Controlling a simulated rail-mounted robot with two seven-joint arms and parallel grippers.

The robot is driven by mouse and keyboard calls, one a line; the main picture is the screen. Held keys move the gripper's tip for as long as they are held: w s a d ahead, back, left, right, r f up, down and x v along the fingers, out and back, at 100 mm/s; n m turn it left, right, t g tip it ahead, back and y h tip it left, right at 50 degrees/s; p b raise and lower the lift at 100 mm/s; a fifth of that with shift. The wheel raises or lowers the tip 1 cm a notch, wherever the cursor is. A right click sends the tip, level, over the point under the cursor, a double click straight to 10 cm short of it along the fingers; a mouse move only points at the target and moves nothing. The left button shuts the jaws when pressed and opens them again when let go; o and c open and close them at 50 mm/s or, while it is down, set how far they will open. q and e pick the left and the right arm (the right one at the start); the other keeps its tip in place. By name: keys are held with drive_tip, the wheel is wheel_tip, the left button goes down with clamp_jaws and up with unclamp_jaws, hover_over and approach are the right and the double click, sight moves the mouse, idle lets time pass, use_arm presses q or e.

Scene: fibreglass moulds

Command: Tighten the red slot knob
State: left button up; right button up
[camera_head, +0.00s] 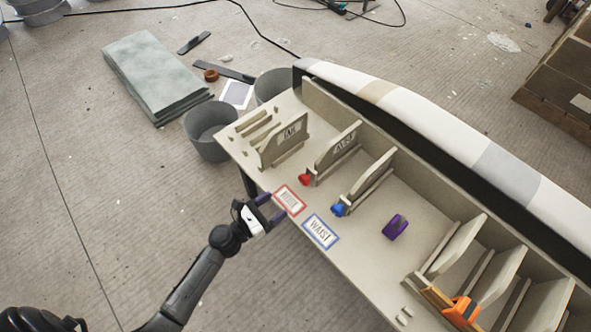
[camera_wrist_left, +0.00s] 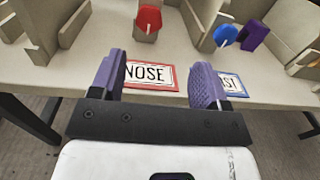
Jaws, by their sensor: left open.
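The red slot knob (camera_head: 305,179) sits at the near end of a slot on the bench, beside an upright board. In the left wrist view the red knob (camera_wrist_left: 149,18) is at the top, ahead of the fingers and apart from them. My left gripper (camera_head: 271,205) is open and empty at the bench's near edge, by the red-framed NOSE label (camera_head: 289,200). In the left wrist view its purple fingers (camera_wrist_left: 162,80) stand on either side of that label. My right gripper is not in view.
A blue knob (camera_head: 338,209) and the blue-framed WAIST label (camera_head: 320,232) lie to the right. A purple object (camera_head: 395,227) stands on the bench (camera_head: 358,262). An orange tool (camera_head: 461,311) is at the lower right. Grey buckets (camera_head: 209,131) stand beyond the left end.

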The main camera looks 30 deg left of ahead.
sight(302, 181)
use_arm(q)
drive_tip(key=w+d+n+b, duration=0.1)
drive_tip(key=w, duration=0.2)
drive_tip(key=w+d+n, duration=0.1)
drive_tip(key=w, duration=0.3)
drive_tip(key=w+d+n+y+b, duration=0.1)
drive_tip(key=w, duration=0.3)
drive_tip(key=shift+w+f+n+b, duration=0.1)
drive_tip(key=shift+f+n+b, duration=0.15)
drive_tip(key=shift+n+b, duration=0.15)
drive_tip(key=shift+x, duration=0.85)
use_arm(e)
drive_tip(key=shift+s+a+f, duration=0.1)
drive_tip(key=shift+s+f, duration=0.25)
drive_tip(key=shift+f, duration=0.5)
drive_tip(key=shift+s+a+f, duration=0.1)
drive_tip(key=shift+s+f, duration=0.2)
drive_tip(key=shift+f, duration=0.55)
use_arm(q)
drive_tip(key=c, duration=0.9)
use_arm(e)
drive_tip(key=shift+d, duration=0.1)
